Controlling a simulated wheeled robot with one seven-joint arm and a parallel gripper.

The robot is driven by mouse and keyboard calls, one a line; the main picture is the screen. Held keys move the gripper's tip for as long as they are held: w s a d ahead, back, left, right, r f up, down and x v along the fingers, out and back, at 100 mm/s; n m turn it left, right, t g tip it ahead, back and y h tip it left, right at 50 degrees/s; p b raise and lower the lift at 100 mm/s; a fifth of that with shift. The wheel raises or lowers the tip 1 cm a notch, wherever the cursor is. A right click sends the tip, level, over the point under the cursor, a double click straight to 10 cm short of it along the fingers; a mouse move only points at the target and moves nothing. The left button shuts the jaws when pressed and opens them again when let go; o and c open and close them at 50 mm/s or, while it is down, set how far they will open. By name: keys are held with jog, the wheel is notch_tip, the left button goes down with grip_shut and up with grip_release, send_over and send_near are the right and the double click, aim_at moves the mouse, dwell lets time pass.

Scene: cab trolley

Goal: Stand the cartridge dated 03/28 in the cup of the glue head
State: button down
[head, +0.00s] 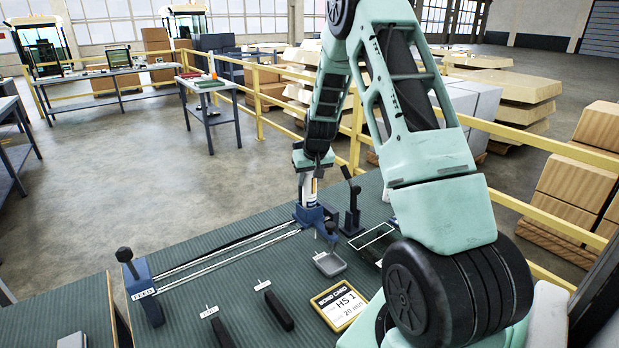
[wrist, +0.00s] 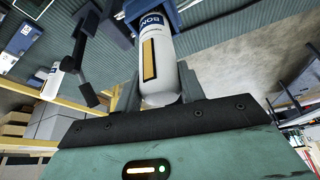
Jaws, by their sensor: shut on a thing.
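A white cartridge (head: 308,190) with a yellow-brown stripe stands upright below my gripper (head: 312,163). Another white cartridge (wrist: 52,84) shows at the left of the wrist view.
A black lever (head: 352,205) stands right of the glue head. Two rails run left to the blue FEED post (head: 142,283). A grey tray (head: 329,264), black blocks (head: 279,310) and a bond card (head: 341,303) lie in front. Yellow railing (head: 356,130) runs behind the bench.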

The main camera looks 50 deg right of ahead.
jog(key=shift+f+b, duration=0.4)
jog(key=shift+f, duration=0.15)
dwell(0.4)
jog(key=c, duration=0.8)
grip_release()
jog(key=shift+o, duration=0.2)
jog(key=w+d+r+p+v, duration=0.1)
jog(key=w+p+v, duration=0.1)
jog(key=v, duration=2.3)
jog(key=shift+w+d, duration=0.25)
jog(key=shift+w, duration=0.05)
